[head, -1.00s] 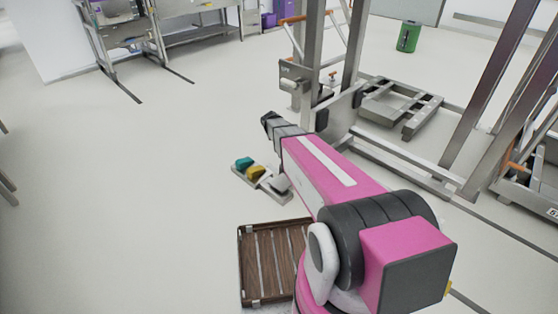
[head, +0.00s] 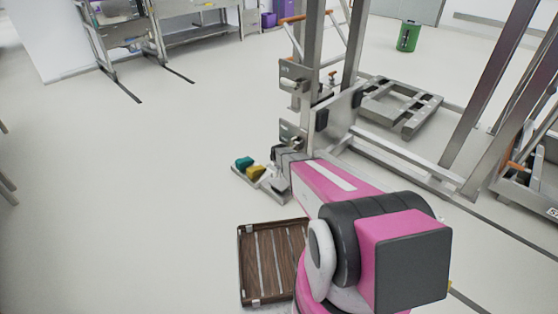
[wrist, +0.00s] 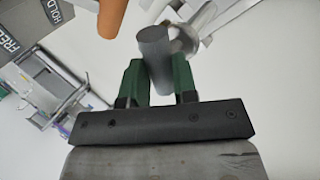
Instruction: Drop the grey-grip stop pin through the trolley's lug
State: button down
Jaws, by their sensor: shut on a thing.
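My gripper (wrist: 158,76) shows its two green fingers in the wrist view, shut on the grey grip of the stop pin (wrist: 154,45). The grip stands up between the fingers; the rest of the pin is hidden. The fingers are too small to make out there. Steel lift frame plates (head: 292,132) stand just behind my gripper. I cannot make out the trolley's lug for certain.
A brown slatted tray (head: 243,262) lies on the floor near my base. An orange bar (wrist: 113,15) and a HOLD/FREE sign (wrist: 50,15) are close by in the wrist view. A low steel frame (head: 425,115) and a green bin (head: 408,36) stand behind. The left floor is clear.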

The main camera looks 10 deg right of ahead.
jog(key=shift+f, duration=7.15)
dwell(0.3)
